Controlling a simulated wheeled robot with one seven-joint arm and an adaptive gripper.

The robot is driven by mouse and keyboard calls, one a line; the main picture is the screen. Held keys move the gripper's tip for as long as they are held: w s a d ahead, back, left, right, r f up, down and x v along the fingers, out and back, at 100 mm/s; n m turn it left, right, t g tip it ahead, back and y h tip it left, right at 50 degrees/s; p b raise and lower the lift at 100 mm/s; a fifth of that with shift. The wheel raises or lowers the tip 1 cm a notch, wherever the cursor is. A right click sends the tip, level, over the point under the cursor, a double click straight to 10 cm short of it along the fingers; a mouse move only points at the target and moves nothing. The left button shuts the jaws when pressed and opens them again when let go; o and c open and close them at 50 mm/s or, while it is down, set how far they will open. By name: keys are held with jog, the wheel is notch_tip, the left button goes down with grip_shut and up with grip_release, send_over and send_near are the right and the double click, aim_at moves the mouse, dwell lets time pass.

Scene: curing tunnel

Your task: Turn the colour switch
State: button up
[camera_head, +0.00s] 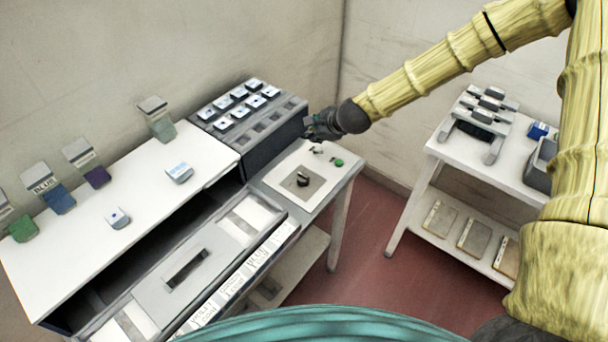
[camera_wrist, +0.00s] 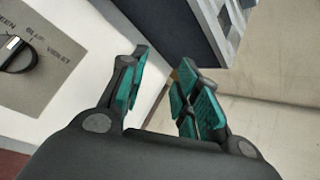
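The colour switch is a black rotary knob (camera_head: 302,179) on a beige square plate (camera_head: 288,192), set on a white side table. In the wrist view the knob (camera_wrist: 20,56) is at the left edge, with the labels BLUE and VIOLET and a partly cut-off one ending in EEN beside it. A light mark shows on the knob. My gripper (camera_head: 314,124) is behind and above the panel, near the dark rack's right end. In the wrist view my gripper (camera_wrist: 163,78) is open and empty, its teal-padded fingers apart and clear of the knob.
A green button (camera_head: 338,162) sits on the panel behind the knob. The dark rack (camera_head: 262,133) of sample blocks stands to its left, close to my gripper. A long white tunnel unit (camera_head: 150,205) runs left. A white cart (camera_head: 475,155) stands right, with open floor between.

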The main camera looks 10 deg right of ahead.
jog(key=shift+o, duration=1.3)
jog(key=s+a+n+g, duration=0.2)
jog(key=a+n, duration=0.2)
jog(key=a, duration=0.1)
jog(key=shift+s+a+n+y, duration=0.25)
jog(key=shift+s+n+y, duration=0.05)
jog(key=shift+y, duration=0.1)
notch_tip(320, 180, up, 3)
jog(key=n+g+h, duration=0.3)
jog(key=n+g, duration=0.3)
jog(key=n, duration=0.3)
send_over(304, 175)
jog(key=shift+w+a+r+b, duration=0.1)
jog(key=shift+b, duration=0.3)
jog(key=shift+n+h, duration=0.3)
jog(key=shift+h, duration=0.1)
jog(key=shift+f+p, duration=1.6)
jog(key=shift+f, duration=3.5)
jog(key=c, duration=1)
